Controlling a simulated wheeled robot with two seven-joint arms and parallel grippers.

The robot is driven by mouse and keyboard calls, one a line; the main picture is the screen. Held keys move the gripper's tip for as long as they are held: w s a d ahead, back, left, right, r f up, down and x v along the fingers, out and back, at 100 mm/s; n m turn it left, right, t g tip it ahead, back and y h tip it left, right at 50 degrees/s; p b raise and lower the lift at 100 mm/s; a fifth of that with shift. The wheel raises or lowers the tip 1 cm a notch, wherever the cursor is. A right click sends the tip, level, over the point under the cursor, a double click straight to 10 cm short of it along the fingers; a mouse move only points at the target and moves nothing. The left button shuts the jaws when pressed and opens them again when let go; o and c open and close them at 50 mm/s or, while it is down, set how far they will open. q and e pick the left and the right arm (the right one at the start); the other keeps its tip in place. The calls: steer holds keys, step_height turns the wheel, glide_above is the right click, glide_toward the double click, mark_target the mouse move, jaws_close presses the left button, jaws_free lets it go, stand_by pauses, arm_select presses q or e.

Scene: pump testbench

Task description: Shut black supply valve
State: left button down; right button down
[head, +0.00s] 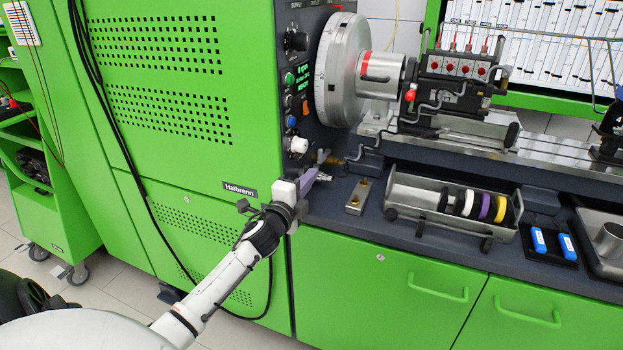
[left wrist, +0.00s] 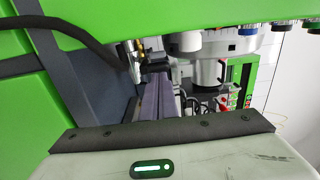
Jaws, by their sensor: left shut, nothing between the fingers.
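A black round knob (head: 297,41) sits high on the dark control panel, below the small "SUPPLY" lettering; I take it for the supply valve, though its setting is too small to read. A small brass fitting (head: 322,157) is low by the panel, just above and behind my left gripper (head: 318,177). The left gripper is shut and empty, in front of the bench's left end and well below the black knob. In the left wrist view its purple-grey fingers (left wrist: 152,97) lie together beside a metal-and-brass fitting (left wrist: 132,62). I cannot tell whether they touch it. My right gripper is not in view.
A large metal disc (head: 341,70) stands right of the panel buttons. A steel tray (head: 400,197) with coloured rings and a small plate with brass studs (head: 358,196) lie on the bench. A black cable (head: 105,110) hangs down the green cabinet (head: 160,150).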

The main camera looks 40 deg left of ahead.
arm_select(q)
steer(key=shift+s+a+f+y, duration=0.1)
steer(key=shift+s+a+y, duration=0.05)
steer(key=shift+a, duration=0.3)
steer(key=shift+s+a+y, duration=0.1)
steer(key=shift+a+y, duration=0.05)
steer(key=shift+a, duration=0.25)
steer(key=d, duration=0.5)
steer(key=shift+f, duration=0.1)
steer(key=s+a, duration=0.1)
steer(key=s, duration=0.7)
steer(key=shift+s+r, duration=0.2)
steer(key=shift+s, duration=0.2)
steer(key=shift+h, duration=0.4)
